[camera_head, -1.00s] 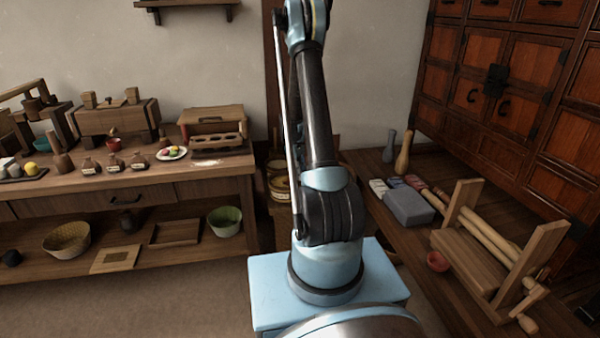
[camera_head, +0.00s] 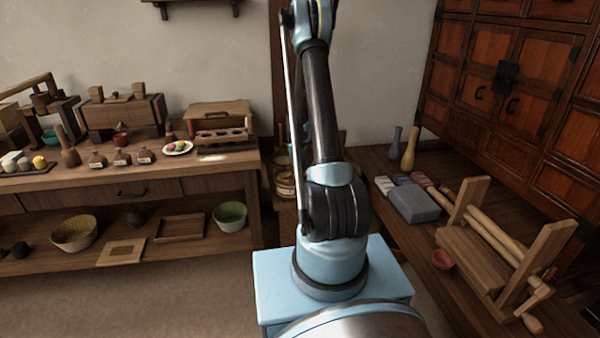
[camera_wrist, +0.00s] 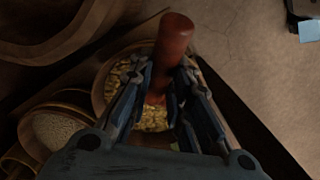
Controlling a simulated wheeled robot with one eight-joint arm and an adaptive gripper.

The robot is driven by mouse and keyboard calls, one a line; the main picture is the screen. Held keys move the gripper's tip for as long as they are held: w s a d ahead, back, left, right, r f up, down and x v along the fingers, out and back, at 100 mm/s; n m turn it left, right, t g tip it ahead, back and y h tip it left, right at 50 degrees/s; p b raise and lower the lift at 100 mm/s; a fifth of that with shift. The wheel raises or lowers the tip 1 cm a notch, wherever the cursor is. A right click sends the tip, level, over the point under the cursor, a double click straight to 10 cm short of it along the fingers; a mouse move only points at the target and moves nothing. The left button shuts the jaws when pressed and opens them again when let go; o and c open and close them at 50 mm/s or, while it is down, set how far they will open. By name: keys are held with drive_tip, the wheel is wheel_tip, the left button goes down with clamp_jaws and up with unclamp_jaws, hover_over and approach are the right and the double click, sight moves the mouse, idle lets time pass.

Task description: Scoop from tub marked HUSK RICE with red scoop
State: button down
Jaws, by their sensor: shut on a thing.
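My gripper (camera_wrist: 167,78) shows in the wrist view and is shut on the red scoop (camera_wrist: 174,35). The scoop's rounded handle sticks out past the fingers. Its lower part is mostly hidden between them. Below is a round tub (camera_wrist: 98,86) with yellow grain (camera_wrist: 152,119); I cannot tell whether the scoop touches the grain. A second tub with pale grain (camera_wrist: 58,131) stands to its left. No marking is readable, so I cannot tell which tub is HUSK RICE. In the head view, my arm partly hides the tubs (camera_head: 285,190), and the gripper is out of frame.
A large round wooden vessel (camera_wrist: 50,50) stands close at the wrist view's upper left. A long bench (camera_head: 215,180) with jars and baskets is at left in the head view. A low platform (camera_head: 400,245) with a wooden roller frame (camera_head: 480,250) is at right.

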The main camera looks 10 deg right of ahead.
drive_tip(key=shift+s+d+f+y, duration=0.15)
drive_tip(key=shift+s+d+y, duration=0.05)
drive_tip(key=shift+d+y, duration=0.1)
drive_tip(key=shift+s+d+r+t+y, duration=0.25)
drive_tip(key=shift+s+d+t+y, duration=0.35)
drive_tip(key=shift+t+y, duration=0.35)
drive_tip(key=shift+d+t+y, duration=0.1)
drive_tip(key=shift+t+y, duration=0.15)
drive_tip(key=shift+t, duration=0.1)
drive_tip(key=shift+t+y, duration=0.5)
drive_tip(key=shift+r, duration=2.65)
